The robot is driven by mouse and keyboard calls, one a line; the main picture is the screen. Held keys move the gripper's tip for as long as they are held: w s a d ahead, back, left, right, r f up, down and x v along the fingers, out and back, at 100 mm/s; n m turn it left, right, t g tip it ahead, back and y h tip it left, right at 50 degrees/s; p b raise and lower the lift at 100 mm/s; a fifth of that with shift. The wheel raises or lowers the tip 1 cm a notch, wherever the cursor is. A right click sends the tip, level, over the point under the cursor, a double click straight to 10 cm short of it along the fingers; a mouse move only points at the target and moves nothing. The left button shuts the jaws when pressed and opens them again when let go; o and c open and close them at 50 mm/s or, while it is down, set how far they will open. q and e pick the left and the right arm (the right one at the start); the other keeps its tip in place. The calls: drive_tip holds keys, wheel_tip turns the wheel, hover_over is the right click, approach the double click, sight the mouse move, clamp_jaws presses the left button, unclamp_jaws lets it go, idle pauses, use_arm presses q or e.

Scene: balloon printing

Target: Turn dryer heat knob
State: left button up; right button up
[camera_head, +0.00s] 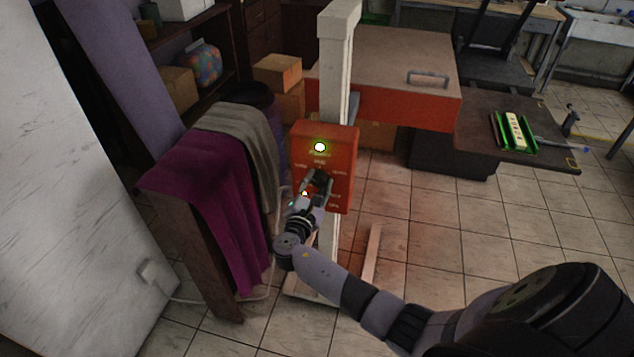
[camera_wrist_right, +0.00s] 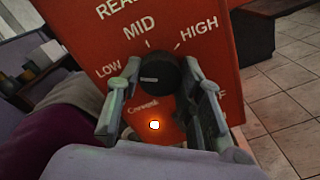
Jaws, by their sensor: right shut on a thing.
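An orange light (camera_wrist_right: 154,125) glows below the knob. The gripper hides the knob in the head view. My left gripper is out of view.
A rack with a purple cloth (camera_head: 200,190) and a grey cloth (camera_head: 243,135) stands close left of the box. The white post (camera_head: 334,70) rises behind it. A large red-sided unit (camera_head: 400,100) is behind right. Tiled floor at right is open.

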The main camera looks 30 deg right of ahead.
drive_tip(key=shift+a+f, duration=0.1)
drive_tip(key=o, duration=1.2)
drive_tip(key=shift+c, duration=0.2)
drive_tip(key=v, duration=1.2)
